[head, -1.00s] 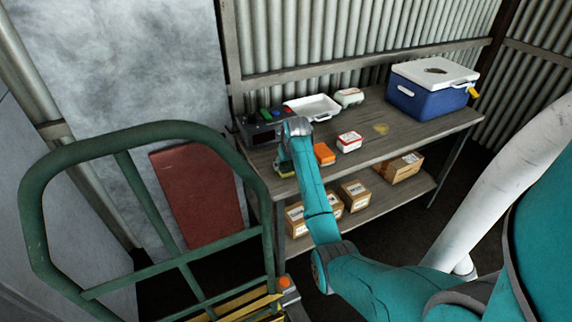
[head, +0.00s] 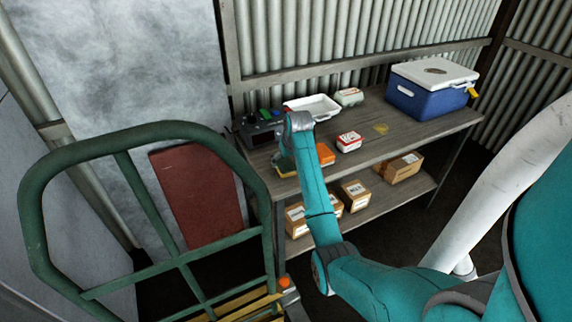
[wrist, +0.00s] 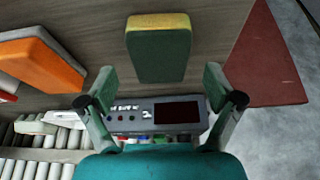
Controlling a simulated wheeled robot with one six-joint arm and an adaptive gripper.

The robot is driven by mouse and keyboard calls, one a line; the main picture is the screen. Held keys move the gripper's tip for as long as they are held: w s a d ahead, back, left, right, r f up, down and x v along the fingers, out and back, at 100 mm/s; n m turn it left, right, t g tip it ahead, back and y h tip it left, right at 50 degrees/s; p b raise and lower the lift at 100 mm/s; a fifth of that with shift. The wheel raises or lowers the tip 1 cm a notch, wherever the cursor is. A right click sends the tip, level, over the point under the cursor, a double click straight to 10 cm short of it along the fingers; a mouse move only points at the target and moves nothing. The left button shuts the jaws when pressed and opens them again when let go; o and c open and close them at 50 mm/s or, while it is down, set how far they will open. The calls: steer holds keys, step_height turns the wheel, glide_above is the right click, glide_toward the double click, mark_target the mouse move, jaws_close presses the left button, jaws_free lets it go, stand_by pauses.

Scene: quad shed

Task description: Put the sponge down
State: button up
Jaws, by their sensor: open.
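The sponge (wrist: 158,50), dark green with a yellow edge, lies in the upper middle of the wrist view, over the grey wooden bench top (wrist: 105,25). My gripper (wrist: 158,75) is open, with one finger on each side below the sponge in the picture. Clear gaps show between the fingers and the sponge's sides. In the head view my gripper (head: 284,158) is at the bench's front left corner. Only a yellow strip of the sponge (head: 287,175) shows there; my gripper hides most of it.
An orange box (head: 325,154) lies just right of my gripper, with a red-and-white box (head: 349,141) beyond. A dark device with a display (wrist: 175,114), a white tray (head: 318,105) and a blue cooler (head: 428,92) stand on the bench. A green cart frame (head: 150,132) is at left.

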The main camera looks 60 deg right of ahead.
steer(key=v, duration=0.7)
stand_by(0.5)
